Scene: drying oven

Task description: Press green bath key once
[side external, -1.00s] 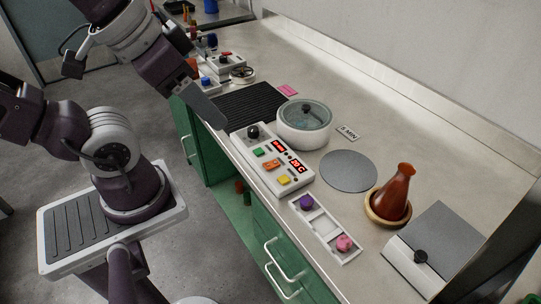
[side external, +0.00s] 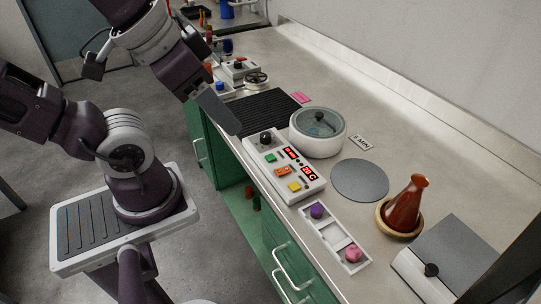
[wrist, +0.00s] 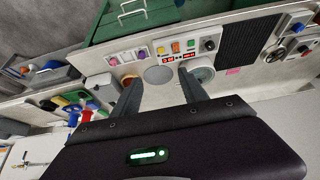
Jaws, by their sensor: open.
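The white control panel (side external: 306,187) lies on the bench with a green key (side external: 271,158), an orange key (side external: 283,170), a yellow key (side external: 294,187), a black knob (side external: 265,138) and red displays. The round water bath (side external: 317,146) stands just behind it. In the wrist view the green key (wrist: 191,43) shows upside down among the panel keys. My gripper (wrist: 158,82) is open and empty, its two fingers apart in the wrist view. In the side view its grey end (side external: 222,112) hangs left of the panel, apart from the keys.
A black ribbed mat (side external: 266,110) lies left of the bath. A grey disc (side external: 360,180), a brown flask (side external: 406,205) on a ring, a grey-topped box (side external: 450,258) and a tray with purple and pink knobs (side external: 335,236) stand to the right. Bare bench lies behind.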

